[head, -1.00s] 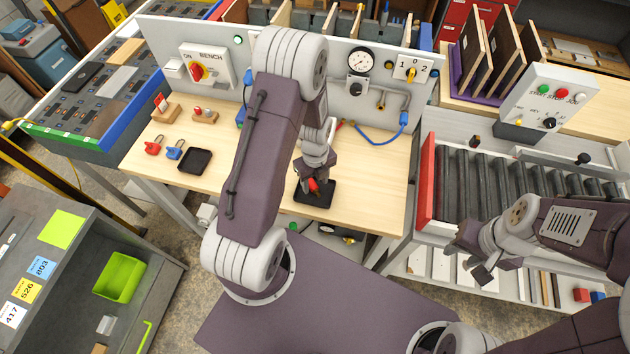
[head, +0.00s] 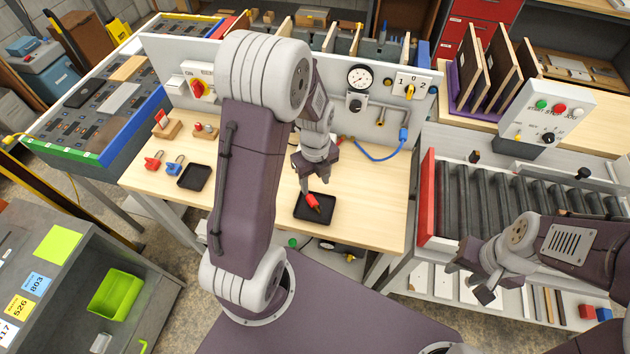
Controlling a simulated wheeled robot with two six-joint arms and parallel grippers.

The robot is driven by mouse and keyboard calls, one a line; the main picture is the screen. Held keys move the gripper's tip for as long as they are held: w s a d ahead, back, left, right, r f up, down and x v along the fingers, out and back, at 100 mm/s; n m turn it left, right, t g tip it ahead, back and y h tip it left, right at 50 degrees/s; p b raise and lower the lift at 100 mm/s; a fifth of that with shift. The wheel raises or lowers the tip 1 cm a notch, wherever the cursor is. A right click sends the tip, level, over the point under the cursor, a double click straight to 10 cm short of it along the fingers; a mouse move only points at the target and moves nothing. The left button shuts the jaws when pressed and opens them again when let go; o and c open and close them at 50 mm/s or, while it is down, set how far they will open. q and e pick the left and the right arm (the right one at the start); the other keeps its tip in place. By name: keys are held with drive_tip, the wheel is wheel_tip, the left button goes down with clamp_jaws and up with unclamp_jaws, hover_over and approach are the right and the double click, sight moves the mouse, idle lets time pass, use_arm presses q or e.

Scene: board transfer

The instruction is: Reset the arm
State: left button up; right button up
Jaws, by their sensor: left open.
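My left gripper (head: 315,178) is open, just above a black tray (head: 328,216) on the wooden bench. A small red object (head: 312,201) with a dark end lies tilted in that tray, just below the fingers. I cannot tell whether the fingers touch it. My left arm crosses the middle of the head view and hides part of the bench and back panel. My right gripper (head: 470,281) hangs in front of the roller conveyor, its fingertips apart with nothing between them.
A second black tray (head: 194,177), a red padlock (head: 153,161) and a blue padlock (head: 175,165) lie on the left of the bench. The back panel (head: 375,128) carries a gauge, switches and a blue hose. The roller conveyor (head: 500,200) stands to the right, below a button box (head: 546,110).

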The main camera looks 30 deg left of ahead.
idle(0.3)
use_arm(q)
drive_tip(key=s+d+r+n, duration=0.1)
drive_tip(key=s+n, duration=0.3)
drive_tip(key=n, duration=0.8)
drive_tip(key=s+d+r+n+t+b, duration=0.1)
drive_tip(key=s+d+n, duration=0.3)
drive_tip(key=n, duration=0.8)
drive_tip(key=shift+s+r+n+b, duration=0.25)
drive_tip(key=shift+r+n+b, duration=0.05)
drive_tip(key=shift+r, duration=0.25)
